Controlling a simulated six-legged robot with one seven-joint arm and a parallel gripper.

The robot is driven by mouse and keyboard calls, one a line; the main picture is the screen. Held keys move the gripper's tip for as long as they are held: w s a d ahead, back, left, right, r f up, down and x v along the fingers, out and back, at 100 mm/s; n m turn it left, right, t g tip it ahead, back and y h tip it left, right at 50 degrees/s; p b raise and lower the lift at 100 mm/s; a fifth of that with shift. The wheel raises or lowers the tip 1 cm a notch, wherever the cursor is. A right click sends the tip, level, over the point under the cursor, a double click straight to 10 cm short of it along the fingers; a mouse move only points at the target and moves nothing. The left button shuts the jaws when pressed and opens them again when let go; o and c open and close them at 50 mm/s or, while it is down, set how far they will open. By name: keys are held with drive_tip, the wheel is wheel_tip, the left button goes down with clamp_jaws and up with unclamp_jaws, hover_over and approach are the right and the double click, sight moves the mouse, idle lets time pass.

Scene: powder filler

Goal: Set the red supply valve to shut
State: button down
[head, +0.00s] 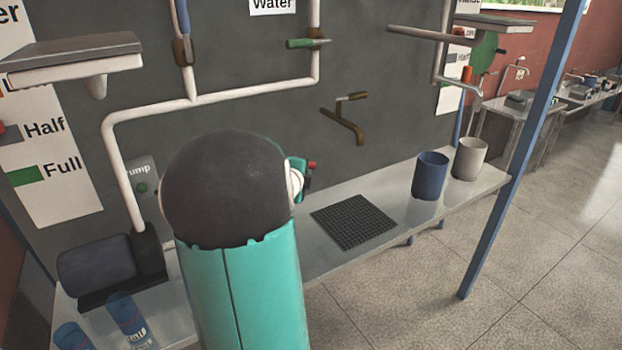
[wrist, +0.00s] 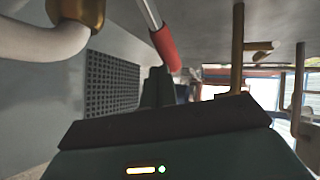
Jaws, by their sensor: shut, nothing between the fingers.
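In the wrist view the red valve handle (wrist: 164,48) is a red grip on a thin metal rod, slanting down to the right. A brass fitting (wrist: 78,10) on a white pipe shows at the upper left. My gripper (wrist: 157,78) is shut and empty, its dark fingers close beside the grip's lower end; I cannot tell whether they touch. In the head view my arm hides most of this area. A small red tip (head: 312,165) shows just right of my arm, probably the same handle.
A green-handled valve (head: 303,43) and a blue-handled valve (head: 183,45) sit on the white pipes above. A brass tap (head: 346,118) juts out over a black drain grid (head: 352,221). Blue and beige cups (head: 430,176) stand right, a pump (head: 100,265) left.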

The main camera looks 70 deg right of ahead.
sight(310, 168)
drive_tip(key=d, duration=0.3)
drive_tip(key=shift+d+r, duration=0.1)
drive_tip(key=shift+w+d, duration=0.15)
drive_tip(key=shift+d, duration=0.5)
idle(0.4)
